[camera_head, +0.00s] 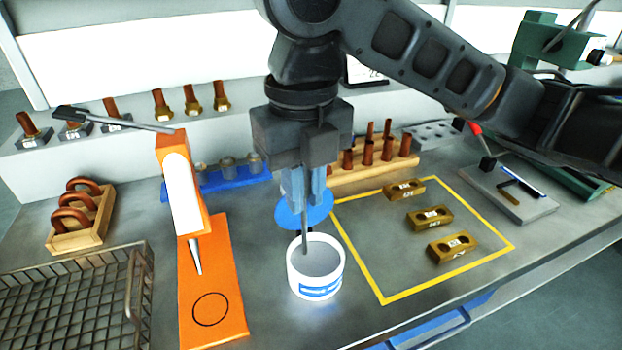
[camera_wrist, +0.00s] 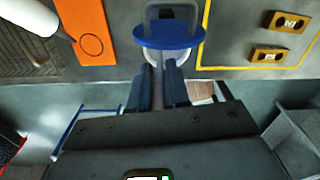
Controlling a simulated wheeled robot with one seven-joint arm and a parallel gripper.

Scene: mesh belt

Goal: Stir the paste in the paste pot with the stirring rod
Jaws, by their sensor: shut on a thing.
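The paste pot (camera_head: 316,281) is a white round tub with a blue label, standing upright on the bench. Grey paste (camera_head: 321,262) shows inside it. My gripper (camera_head: 304,200) is above the pot, pointing down, shut on the thin grey stirring rod (camera_head: 305,235). The rod is nearly upright and its lower end is inside the pot; how deep its tip sits is hard to tell. A blue disc (camera_head: 290,215) shows around the fingertips; I cannot tell if it belongs to the rod. In the wrist view the blue disc (camera_wrist: 168,36) covers most of the pot.
An orange stand (camera_head: 212,275) with a white cartridge is left of the pot. A yellow-outlined area (camera_head: 380,268) with brass blocks (camera_head: 430,217) lies right. A wire basket (camera_head: 75,305) is at the front left. Wooden racks and a blue holder (camera_head: 225,181) stand behind.

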